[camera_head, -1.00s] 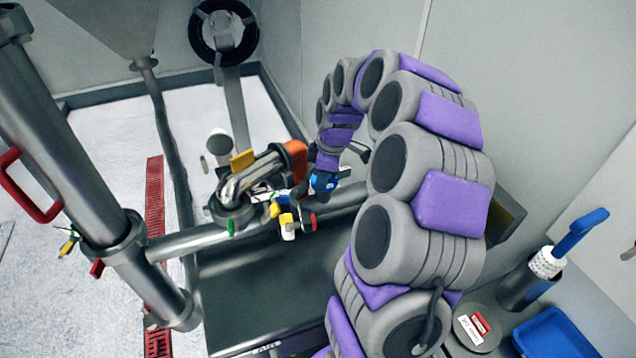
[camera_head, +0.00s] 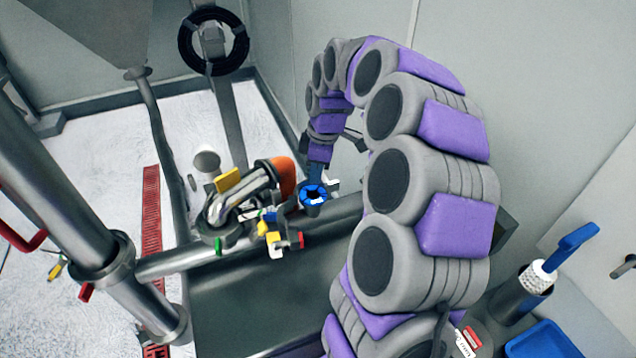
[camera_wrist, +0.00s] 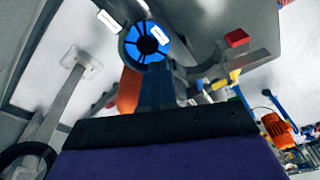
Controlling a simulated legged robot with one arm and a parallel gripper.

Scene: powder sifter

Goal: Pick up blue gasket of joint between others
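A blue ring (camera_head: 313,193) with a dark centre shows at the end of my arm, right of the orange pipe elbow. The wrist view also shows it as a segmented blue ring (camera_wrist: 132,49) at the end of a dark blue stem. I cannot tell whether it is the gasket or part of my gripper (camera_wrist: 136,29). Small white pieces lie on both sides of it; whether the fingers are open or shut is unclear. A clamp (camera_head: 270,240) with yellow, white and red parts is on the pipe joint, left of and below the ring.
The metal elbow with its orange end (camera_head: 283,178) and yellow tab is close on the left. A horizontal pipe (camera_head: 345,209) runs below my gripper. A grey wall rises behind. A blue tray (camera_head: 545,342) and a holder with a blue-handled brush (camera_head: 570,245) stand at lower right.

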